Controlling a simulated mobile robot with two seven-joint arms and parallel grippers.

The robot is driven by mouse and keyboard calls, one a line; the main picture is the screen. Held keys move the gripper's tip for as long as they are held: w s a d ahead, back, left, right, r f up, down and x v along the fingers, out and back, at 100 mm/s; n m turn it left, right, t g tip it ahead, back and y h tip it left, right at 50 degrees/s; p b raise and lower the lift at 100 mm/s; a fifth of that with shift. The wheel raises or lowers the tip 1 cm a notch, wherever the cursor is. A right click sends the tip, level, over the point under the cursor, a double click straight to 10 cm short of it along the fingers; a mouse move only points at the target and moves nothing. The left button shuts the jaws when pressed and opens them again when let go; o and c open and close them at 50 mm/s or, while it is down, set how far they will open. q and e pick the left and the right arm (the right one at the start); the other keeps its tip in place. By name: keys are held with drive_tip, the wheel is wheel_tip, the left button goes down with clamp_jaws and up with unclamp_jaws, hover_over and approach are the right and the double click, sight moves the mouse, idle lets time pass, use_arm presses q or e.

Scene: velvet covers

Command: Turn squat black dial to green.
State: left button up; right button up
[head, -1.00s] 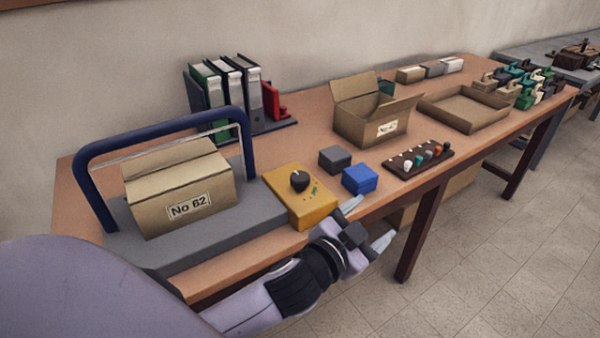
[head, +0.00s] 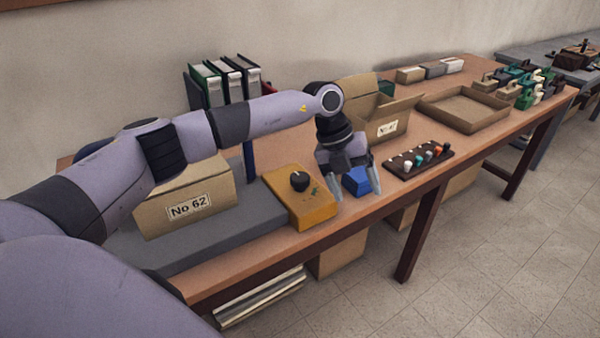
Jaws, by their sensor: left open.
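My right gripper is not in view.
A carton marked No 62 (head: 187,203) stands on a grey platform (head: 150,249) at left. An open carton (head: 398,119) is behind my gripper. A dark rack with coloured knobs (head: 405,172) lies to the right. Binders (head: 231,83) stand at the back.

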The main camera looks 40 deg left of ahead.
sight(300, 177)
use_arm(q)
drive_tip(key=a+r+n+y, duration=0.1)
drive_tip(key=a, duration=0.3)
drive_tip(key=a+r+y, duration=0.2)
drive_tip(key=a, duration=0.2)
drive_tip(key=a+r+n+g+y, duration=0.1)
drive_tip(key=a, duration=0.4)
drive_tip(key=shift+s+r+n+y, duration=0.2)
drive_tip(key=shift+r+n+y, duration=0.05)
drive_tip(key=shift+n+y, duration=0.05)
drive_tip(key=shift+a+f, duration=0.2)
drive_tip(key=shift+f, duration=0.05)
drive_tip(key=shift+d+f+p, duration=0.1)
drive_tip(key=shift+f+p, duration=0.2)
drive_tip(key=shift+f, duration=2.9)
drive_tip(key=c, duration=1)
